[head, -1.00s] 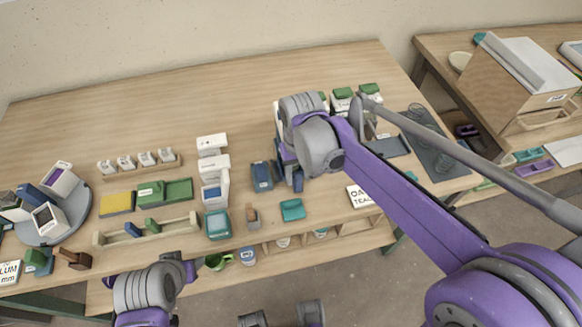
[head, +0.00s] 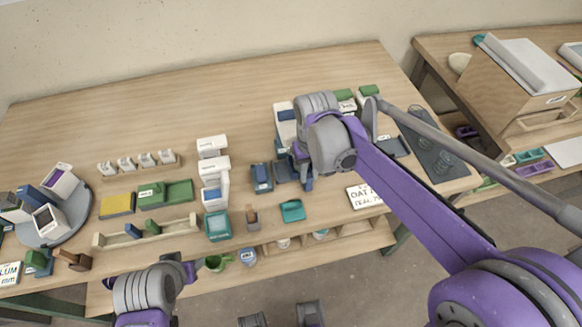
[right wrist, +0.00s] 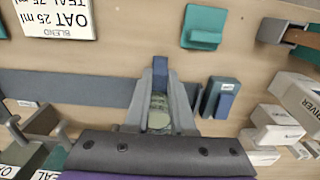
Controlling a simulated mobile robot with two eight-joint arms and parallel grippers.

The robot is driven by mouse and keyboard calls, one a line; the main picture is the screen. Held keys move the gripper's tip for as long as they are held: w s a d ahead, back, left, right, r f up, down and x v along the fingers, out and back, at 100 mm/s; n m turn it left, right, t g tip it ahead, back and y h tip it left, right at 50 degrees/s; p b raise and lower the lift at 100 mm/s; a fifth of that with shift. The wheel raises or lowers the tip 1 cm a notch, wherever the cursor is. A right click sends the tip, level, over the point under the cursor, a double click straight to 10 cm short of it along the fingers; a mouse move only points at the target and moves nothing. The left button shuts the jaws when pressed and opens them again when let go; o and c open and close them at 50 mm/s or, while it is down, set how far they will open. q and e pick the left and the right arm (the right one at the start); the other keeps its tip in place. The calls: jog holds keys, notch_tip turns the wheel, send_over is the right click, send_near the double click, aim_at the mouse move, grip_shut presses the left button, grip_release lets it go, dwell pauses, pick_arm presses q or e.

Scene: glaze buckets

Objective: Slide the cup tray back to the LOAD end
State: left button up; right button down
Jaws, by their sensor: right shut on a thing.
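My right gripper (head: 304,178) is low over the table, behind its own wrist in the head view. In the right wrist view its fingers (right wrist: 160,78) are shut on a narrow blue upright piece (right wrist: 161,68), which looks like the cup tray's handle. A greenish-grey round thing (right wrist: 158,112), perhaps a cup, shows between the fingers. The rest of the tray is hidden. A flat slate-blue track (right wrist: 70,88) runs beneath the gripper; part of it (head: 284,170) shows left of the gripper in the head view. My left gripper (head: 186,270) is at the table's front edge; its jaws are unclear.
A blue block (head: 261,177) stands at the track's left end. A teal holder (head: 292,210) and the OAT/TEAL sign (head: 364,196) lie in front. White dispensers (head: 215,170) stand further left. Green-topped boxes (head: 368,95) stand behind the right arm.

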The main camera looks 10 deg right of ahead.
jog(key=shift+w+d, duration=0.1)
jog(key=shift+d, duration=4)
jog(key=shift+w+d+p, duration=0.2)
jog(key=shift+d+p, duration=0.1)
jog(key=shift+d, duration=5.2)
jog(key=shift+w+d, duration=0.15)
jog(key=shift+d, duration=4.4)
jog(key=c, duration=0.8)
grip_release()
jog(key=shift+c, duration=0.2)
